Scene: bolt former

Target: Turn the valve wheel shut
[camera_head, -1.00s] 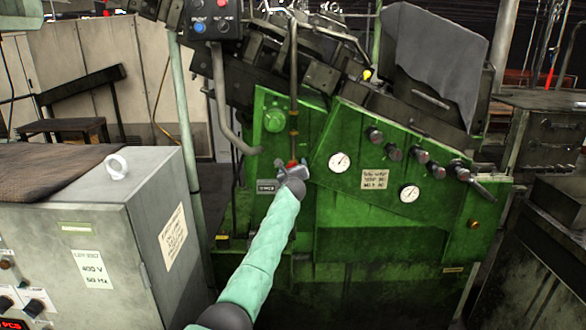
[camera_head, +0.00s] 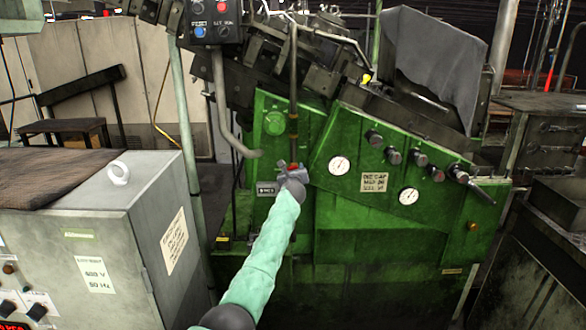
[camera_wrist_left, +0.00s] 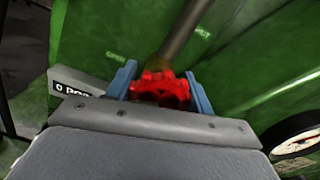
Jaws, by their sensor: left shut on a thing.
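The red valve wheel (camera_wrist_left: 160,88) sits on the green machine panel at the foot of a vertical pipe. In the left wrist view it lies between the two blue fingers of my left gripper (camera_wrist_left: 162,92), which is shut on it. In the head view my left gripper (camera_head: 291,168) is at the wheel, and only a bit of red (camera_head: 294,166) shows past it. The gripper's body hides the near part of the wheel. My right gripper is not in either view.
A small label plate (camera_head: 267,189) is just left of the wheel. Pressure gauges (camera_head: 339,165) and several dark knobs (camera_head: 393,156) are on the panel to the right. A grey cabinet (camera_head: 150,215) with a ring on top stands at left. The pipe (camera_head: 293,90) rises above the wheel.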

